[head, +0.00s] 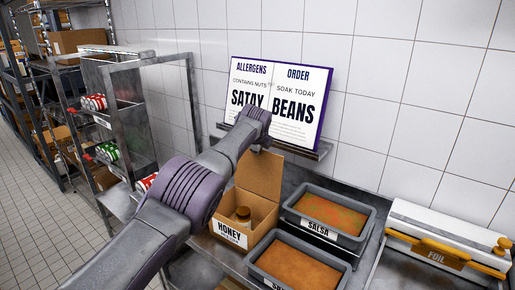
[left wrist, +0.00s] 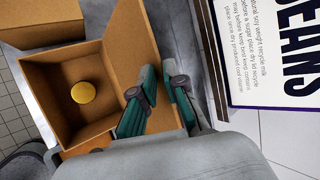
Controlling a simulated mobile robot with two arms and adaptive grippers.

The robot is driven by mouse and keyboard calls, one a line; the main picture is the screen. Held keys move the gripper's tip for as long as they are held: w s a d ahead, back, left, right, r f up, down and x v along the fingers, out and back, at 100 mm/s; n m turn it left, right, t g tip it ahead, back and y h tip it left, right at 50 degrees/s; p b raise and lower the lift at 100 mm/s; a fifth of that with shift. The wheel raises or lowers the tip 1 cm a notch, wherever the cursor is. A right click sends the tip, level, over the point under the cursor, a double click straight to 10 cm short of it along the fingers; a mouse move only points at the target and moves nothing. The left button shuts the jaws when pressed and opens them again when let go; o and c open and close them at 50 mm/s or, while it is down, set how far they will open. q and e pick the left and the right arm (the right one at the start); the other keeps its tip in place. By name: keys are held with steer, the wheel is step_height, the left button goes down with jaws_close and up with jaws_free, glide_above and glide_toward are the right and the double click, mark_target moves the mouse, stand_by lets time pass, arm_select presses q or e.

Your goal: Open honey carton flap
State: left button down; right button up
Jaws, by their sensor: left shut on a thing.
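The honey carton (head: 229,233) is a brown cardboard box labelled HONEY on the shelf in the head view. It also shows in the left wrist view (left wrist: 52,99). Its flap (head: 261,173) stands raised at the back side, and the top is open. A jar with a yellow lid (left wrist: 82,92) stands inside; it also shows in the head view (head: 243,213). My left gripper (left wrist: 160,78) is shut on the flap (left wrist: 130,45), one green-padded finger on each side of it. In the head view my left arm hides the fingers. My right gripper is not in view.
Two grey tubs (head: 350,235), one labelled SALSA, stand right of the carton. A foil dispenser (head: 450,240) lies further right. An open recipe binder (head: 313,108) stands on a ledge behind my wrist. A can rack (head: 155,128) is at left.

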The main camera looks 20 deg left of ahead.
arm_select(q)
steer(key=shift+s+f, duration=0.15)
steer(key=shift+f, duration=0.35)
steer(key=c, duration=1.4)
jaws_free()
steer(key=shift+o, duration=0.3)
steer(key=shift+w+a, duration=0.1)
steer(key=shift+w, duration=0.25)
steer(key=v, duration=0.7)
steer(key=shift+r, duration=0.15)
